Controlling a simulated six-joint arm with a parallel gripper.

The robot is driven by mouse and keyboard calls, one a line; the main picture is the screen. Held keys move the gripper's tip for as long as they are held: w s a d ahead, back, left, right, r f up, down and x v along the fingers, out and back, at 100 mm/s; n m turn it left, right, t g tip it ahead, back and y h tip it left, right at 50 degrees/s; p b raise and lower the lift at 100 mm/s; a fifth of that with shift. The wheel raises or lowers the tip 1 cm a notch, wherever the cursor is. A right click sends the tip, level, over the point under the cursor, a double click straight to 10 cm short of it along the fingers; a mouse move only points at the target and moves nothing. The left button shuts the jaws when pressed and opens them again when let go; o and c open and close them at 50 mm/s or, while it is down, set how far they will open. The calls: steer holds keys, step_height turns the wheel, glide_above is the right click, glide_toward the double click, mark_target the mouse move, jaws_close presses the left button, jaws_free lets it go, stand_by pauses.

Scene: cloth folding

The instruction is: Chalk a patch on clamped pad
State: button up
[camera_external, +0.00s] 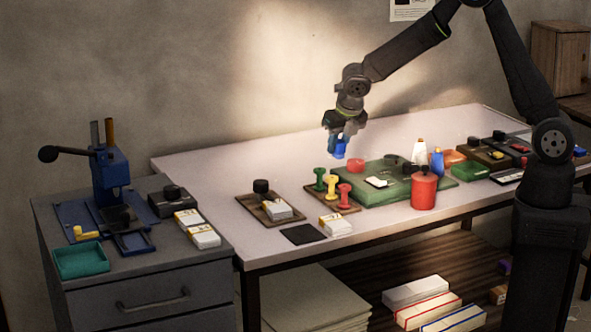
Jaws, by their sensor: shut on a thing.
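My gripper (338,143) is above the back left part of the green mat on the long table. It is shut on a small blue block (338,149), likely the chalk, and holds it clear of the mat. A white pad (379,182) lies on the green mat (372,196); a clamp on it is too small to make out. Another pale pad (277,210) sits on a brown board (262,216) at the left, with a dark knob behind it.
Green, yellow and red spools (344,192) stand left of the mat. A red canister (424,189) stands at its front edge. A black square (303,234) lies at the table's front. A blue lever press (110,180) stands on the left cabinet. The table's back left is clear.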

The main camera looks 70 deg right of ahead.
steer(key=w+a, duration=0.4)
steer(key=a, duration=0.4)
steer(key=w+a, duration=0.4)
steer(key=a, duration=0.4)
steer(key=shift+d+f, duration=0.1)
steer(key=shift+f, duration=3.45)
steer(key=shift+w+a+f, duration=0.55)
steer(key=shift+w+f, duration=0.1)
steer(key=shift+w, duration=0.05)
steer(key=shift+c, duration=0.4)
steer(key=shift+w+a+r, duration=0.1)
steer(key=shift+w+a, duration=1.15)
steer(key=shift+w, duration=0.25)
steer(key=shift+s+d, duration=0.9)
steer(key=shift+s, duration=0.15)
steer(key=shift+s+d, duration=0.85)
steer(key=shift+s, duration=0.2)
steer(key=shift+d+r, duration=0.1)
step_height(320, 180, up, 8)
